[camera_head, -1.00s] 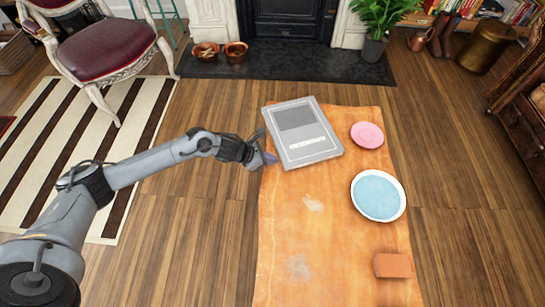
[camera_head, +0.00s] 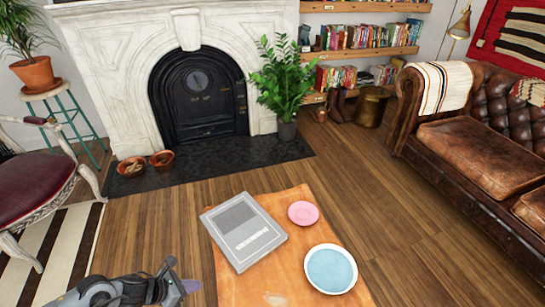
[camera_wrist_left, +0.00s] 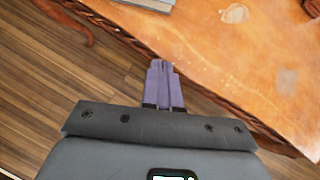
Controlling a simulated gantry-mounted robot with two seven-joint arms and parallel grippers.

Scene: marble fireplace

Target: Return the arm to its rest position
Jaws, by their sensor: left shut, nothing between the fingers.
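My left gripper (camera_head: 180,285) is at the bottom of the head view, to the left of the orange-brown table (camera_head: 215,265). In the left wrist view its purple fingers (camera_wrist_left: 163,70) are together with nothing between them. They are over the wooden floor beside the table's edge. My right gripper is in neither view.
A grey book-like box (camera_head: 243,230), a pink plate (camera_head: 303,213) and a white-rimmed blue plate (camera_head: 331,269) are on the table. A leather sofa (camera_head: 470,150) stands right, a red chair (camera_head: 35,190) left. The floor (camera_head: 370,180) between table and sofa is clear.

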